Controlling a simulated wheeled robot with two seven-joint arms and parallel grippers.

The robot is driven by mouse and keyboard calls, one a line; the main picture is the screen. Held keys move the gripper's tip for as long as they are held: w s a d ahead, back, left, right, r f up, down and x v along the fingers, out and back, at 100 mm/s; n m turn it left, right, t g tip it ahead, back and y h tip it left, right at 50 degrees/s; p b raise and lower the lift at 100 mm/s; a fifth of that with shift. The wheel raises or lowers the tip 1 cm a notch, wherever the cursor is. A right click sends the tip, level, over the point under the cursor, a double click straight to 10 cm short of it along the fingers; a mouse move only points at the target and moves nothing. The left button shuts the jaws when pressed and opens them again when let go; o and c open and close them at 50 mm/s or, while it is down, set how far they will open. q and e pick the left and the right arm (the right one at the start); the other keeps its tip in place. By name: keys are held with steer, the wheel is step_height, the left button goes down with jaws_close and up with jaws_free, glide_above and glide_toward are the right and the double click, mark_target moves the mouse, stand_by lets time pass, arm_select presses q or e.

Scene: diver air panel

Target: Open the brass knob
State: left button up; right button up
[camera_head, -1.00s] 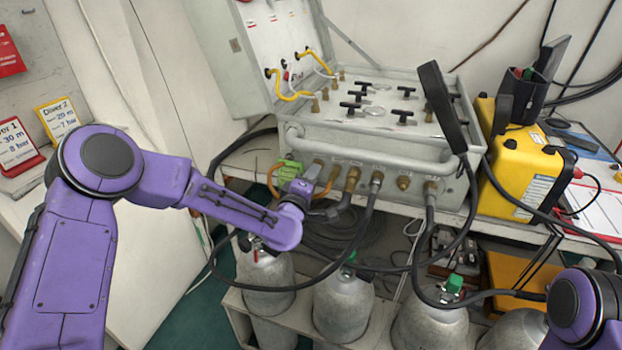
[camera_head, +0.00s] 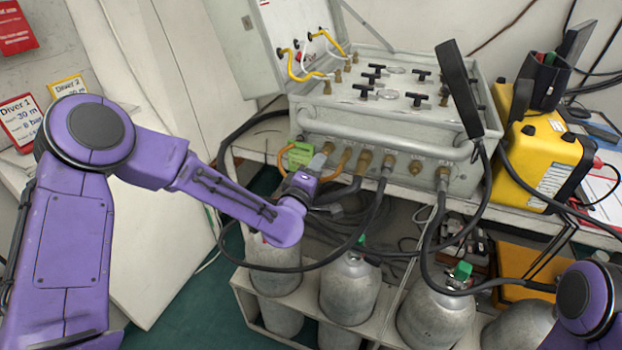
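The grey air panel box (camera_head: 340,122) stands open on the bench, with a row of brass fittings along its front face. These include brass pieces at the middle (camera_head: 364,161) and farther right (camera_head: 415,167); I cannot tell which one is the brass knob. My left gripper (camera_head: 314,174) is at the left end of this row, just below a green tag (camera_head: 300,155) and beside an orange hose. The wrist and hoses partly hide its fingers, so its opening and any contact are unclear. My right arm shows at the lower right; its gripper is out of view.
Black T-handles (camera_head: 374,69) stand on the panel top, behind a front rail (camera_head: 385,143). Black hoses loop below the front. Grey cylinders (camera_head: 349,285) stand in a rack underneath. A yellow case (camera_head: 540,155) is close on the right.

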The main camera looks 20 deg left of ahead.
arm_select(q)
steer(key=s, duration=0.6)
steer(key=shift+s+a+b, duration=0.15)
steer(key=shift+s+b, duration=0.1)
steer(key=shift+b, duration=0.15)
